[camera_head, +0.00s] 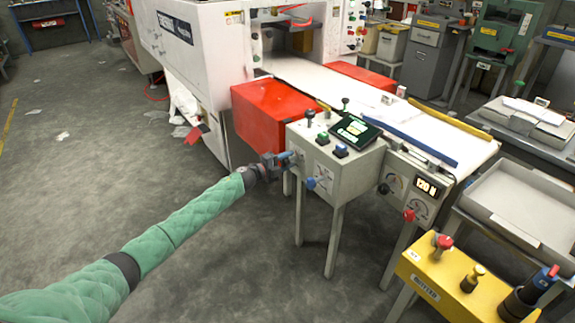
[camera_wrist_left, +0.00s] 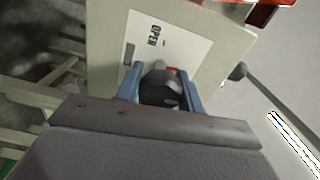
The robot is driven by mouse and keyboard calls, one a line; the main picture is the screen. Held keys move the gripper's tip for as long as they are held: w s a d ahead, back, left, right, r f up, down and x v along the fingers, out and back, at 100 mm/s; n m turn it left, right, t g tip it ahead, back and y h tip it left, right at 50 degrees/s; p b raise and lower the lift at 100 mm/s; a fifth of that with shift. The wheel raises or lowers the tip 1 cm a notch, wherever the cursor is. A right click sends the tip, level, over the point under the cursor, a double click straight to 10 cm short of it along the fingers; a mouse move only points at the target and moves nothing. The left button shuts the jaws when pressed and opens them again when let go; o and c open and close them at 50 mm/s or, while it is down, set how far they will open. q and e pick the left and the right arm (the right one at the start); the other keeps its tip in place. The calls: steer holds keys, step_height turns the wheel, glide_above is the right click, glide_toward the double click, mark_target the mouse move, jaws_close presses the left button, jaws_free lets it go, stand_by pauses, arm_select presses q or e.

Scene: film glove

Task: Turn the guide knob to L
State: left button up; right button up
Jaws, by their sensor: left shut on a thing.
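My left gripper (camera_head: 285,158) reaches from the left to the left part of the grey control box (camera_head: 345,170). In the left wrist view its two blue fingers (camera_wrist_left: 160,92) are shut on a black knob (camera_wrist_left: 160,88), one on each side. Behind the knob is a white plate (camera_wrist_left: 143,45) with the word OPEN and a small red mark beside the knob. No L can be read; the fingers hide part of the plate. I cannot tell whether this is the guide knob. A blue knob (camera_head: 311,183) sits on the box's front near a dial plate. My right gripper is not in view.
A black knob (camera_head: 384,188) and a red knob (camera_head: 409,215) sit beside the 120 N display (camera_head: 427,188). A red block (camera_head: 272,112) stands behind the gripper. A yellow fixture (camera_head: 455,280) is at lower right. The floor (camera_head: 225,255) beside my arm is clear.

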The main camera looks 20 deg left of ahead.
mark_target(282, 163)
arm_select(q)
steer(key=m, duration=0.1)
steer(key=m+b, duration=0.2)
steer(key=shift+f+m, duration=0.25)
steer(key=shift+m, duration=0.15)
steer(key=shift+m+b, duration=0.4)
steer(key=shift+m, duration=0.3)
steer(key=o, duration=1)
steer(key=shift+r, duration=0.15)
steer(key=shift+v, duration=3.95)
